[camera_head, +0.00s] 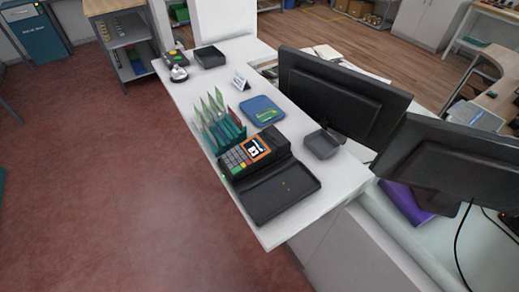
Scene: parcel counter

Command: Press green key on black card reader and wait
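The black card reader (265,140) lies on the white counter, with a lit orange and dark screen (257,149). Its keypad (235,160) faces the front left and has grey and red keys. A small green key (236,170) shows at the keypad's lower edge. Nothing covers the keys. Neither of my grippers is in the head view, so I cannot see whether they are open or shut.
A black tray (280,192) sits against the reader on its near side. Two monitors (340,95) are on the right. Red floor to the left is clear.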

